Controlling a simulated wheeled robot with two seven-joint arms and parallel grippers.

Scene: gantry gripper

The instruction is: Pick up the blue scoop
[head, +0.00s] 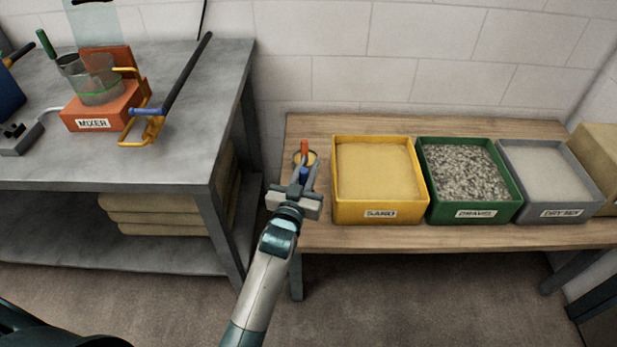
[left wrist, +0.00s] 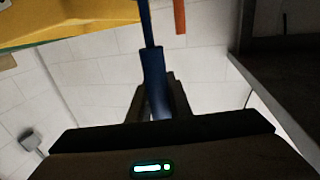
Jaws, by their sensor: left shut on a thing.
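The blue scoop shows in the left wrist view as a blue handle (left wrist: 153,70) with a thinner blue shaft running up out of the picture. In the head view only a small blue bit (head: 305,174) shows between the fingers. My left gripper (head: 308,178) is shut on this handle at the left end of the wooden bench; its fingers also show in the left wrist view (left wrist: 160,100). The scoop's bowl I cannot make out clearly. My right gripper is not in view.
An orange handle (head: 304,147) stands close beside the gripped scoop. Right of it are a yellow sand bin (head: 379,214), a green gravel bin (head: 475,213) and a grey dry mix bin (head: 562,213). A grey metal table (head: 190,150) with an orange mixer (head: 95,118) stands left.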

